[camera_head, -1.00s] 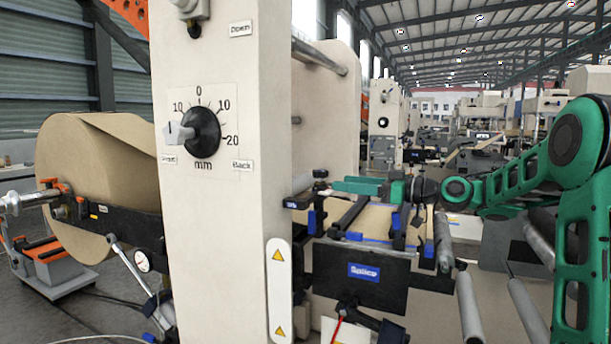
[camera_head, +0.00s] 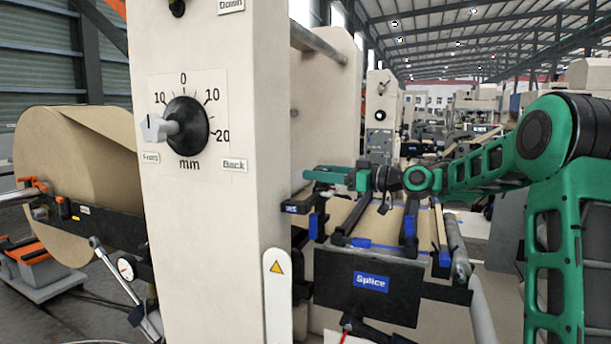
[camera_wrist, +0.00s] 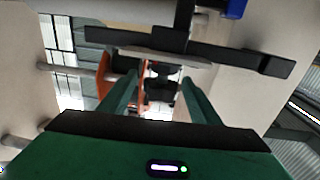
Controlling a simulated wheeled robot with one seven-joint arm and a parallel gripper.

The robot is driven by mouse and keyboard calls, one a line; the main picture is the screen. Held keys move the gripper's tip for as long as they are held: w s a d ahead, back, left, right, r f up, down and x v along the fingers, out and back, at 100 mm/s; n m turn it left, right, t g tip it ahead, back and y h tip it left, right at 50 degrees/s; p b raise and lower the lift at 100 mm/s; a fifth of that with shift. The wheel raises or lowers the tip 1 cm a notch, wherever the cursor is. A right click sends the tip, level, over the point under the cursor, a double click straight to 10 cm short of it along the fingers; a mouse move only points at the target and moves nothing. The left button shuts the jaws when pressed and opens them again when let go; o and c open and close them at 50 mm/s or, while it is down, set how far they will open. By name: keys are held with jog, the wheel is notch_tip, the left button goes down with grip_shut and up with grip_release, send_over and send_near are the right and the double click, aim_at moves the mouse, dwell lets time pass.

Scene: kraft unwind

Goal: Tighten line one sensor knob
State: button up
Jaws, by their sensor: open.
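A black round knob (camera_head: 187,126) with a light grey lever (camera_head: 157,128) pointing left sits on a cream post in the head view. A scale marked in mm surrounds it. I cannot tell whether this is the line one sensor knob. My gripper (camera_head: 315,174) is right of the post, its green fingers pointing left over the splice table and apart from the black knob. In the wrist view my gripper (camera_wrist: 158,80) is open, with a blurred dark part (camera_wrist: 160,90) seen in the gap between the fingers. No contact shows there.
The cream post (camera_head: 210,240) stands close in front. A large kraft roll (camera_head: 60,165) is on the left. The black splice table front (camera_head: 385,280) lies below my arm. A dark bar (camera_wrist: 190,45) crosses ahead of my fingers in the wrist view.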

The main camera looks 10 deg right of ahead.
jog(key=x, duration=0.4)
jog(key=shift+w, duration=0.1)
jog(key=c, duration=1.1)
